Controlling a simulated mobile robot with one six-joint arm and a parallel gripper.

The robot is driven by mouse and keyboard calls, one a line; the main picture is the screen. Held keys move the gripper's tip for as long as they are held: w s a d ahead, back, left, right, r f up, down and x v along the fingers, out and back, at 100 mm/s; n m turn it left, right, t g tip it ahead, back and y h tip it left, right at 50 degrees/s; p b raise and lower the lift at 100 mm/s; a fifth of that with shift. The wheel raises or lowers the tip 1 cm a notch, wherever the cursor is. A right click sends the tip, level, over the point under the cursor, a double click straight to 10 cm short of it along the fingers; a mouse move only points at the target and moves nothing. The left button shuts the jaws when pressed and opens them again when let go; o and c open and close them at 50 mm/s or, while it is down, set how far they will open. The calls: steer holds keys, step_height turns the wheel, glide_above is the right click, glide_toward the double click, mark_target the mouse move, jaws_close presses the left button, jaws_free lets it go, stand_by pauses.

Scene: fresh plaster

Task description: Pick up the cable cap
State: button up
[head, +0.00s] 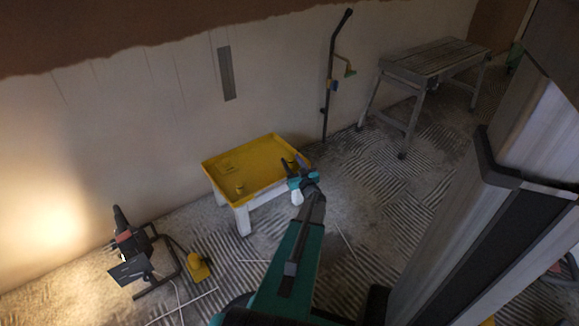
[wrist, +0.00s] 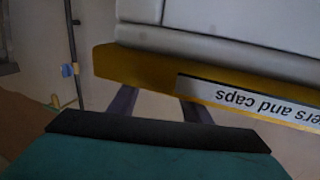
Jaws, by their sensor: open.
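A yellow tray (head: 262,152) sits on a low white stool (head: 243,221) against the wall. A small yellow piece (head: 240,188) stands near its front left, and a flat yellowish piece (head: 228,168) lies behind it. Either could be the cable cap; I cannot tell which. My gripper (head: 294,168) is at the tray's right end, open, with nothing seen between its fingers. In the wrist view the two dark fingers (wrist: 158,106) are apart in front of the tray's yellow edge (wrist: 135,68), which carries an upside-down label (wrist: 250,102) ending "ers and caps". No cap shows there.
A dark pole with clamps (head: 330,85) leans on the wall to the right of the tray. A grey workbench (head: 432,62) stands at the back right. A work lamp (head: 131,245) and a yellow object (head: 198,266) are at the lower left. Thin strips lie on the ridged floor.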

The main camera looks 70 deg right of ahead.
steer(key=shift+x, duration=0.85)
steer(key=c, duration=1.1)
